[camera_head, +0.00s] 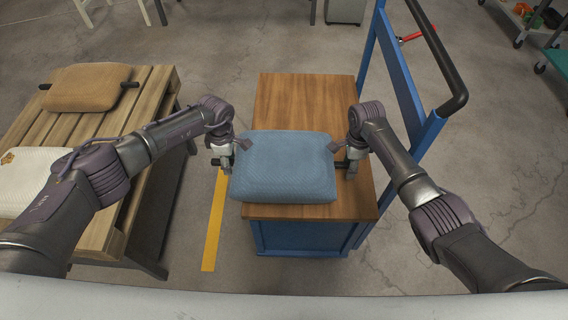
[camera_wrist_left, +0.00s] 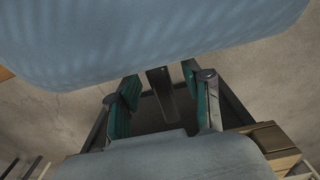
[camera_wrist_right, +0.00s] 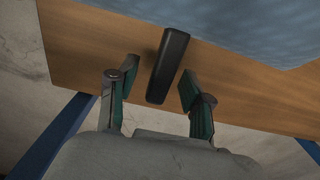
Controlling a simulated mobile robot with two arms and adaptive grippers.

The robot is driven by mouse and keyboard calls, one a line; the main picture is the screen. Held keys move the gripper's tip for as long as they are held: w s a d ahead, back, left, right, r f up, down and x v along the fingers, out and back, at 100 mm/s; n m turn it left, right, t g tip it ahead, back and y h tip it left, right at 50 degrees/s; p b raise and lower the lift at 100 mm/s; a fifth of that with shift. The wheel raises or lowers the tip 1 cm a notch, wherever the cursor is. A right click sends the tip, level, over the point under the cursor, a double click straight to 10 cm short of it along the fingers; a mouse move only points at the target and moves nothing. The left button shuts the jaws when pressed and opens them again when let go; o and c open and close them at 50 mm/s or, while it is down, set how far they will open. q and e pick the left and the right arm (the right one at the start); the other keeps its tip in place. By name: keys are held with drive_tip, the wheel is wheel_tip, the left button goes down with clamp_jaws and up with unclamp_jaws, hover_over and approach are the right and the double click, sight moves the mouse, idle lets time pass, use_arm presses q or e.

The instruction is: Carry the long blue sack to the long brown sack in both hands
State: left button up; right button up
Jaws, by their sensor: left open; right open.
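The long blue sack (camera_head: 285,167) lies on the wooden top of a blue cart, with a dark bar handle at each end. My left gripper (camera_head: 222,160) is at its left end; in the left wrist view the open fingers stand either side of the dark handle (camera_wrist_left: 162,95). My right gripper (camera_head: 349,165) is at its right end; in the right wrist view the other handle (camera_wrist_right: 168,66) stands between its open fingers. The long brown sack (camera_head: 88,87) lies on a slatted wooden table at the left, with dark handles at both ends.
A white sack (camera_head: 28,180) lies at the near end of the slatted table (camera_head: 150,100). The blue cart (camera_head: 300,90) has a tall frame with a black push bar (camera_head: 440,60) on its right. A floor gap with a yellow line (camera_head: 213,235) separates cart and table.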

use_arm(q)
clamp_jaws()
use_arm(e)
clamp_jaws()
use_arm(q)
drive_tip(key=shift+w, duration=0.1)
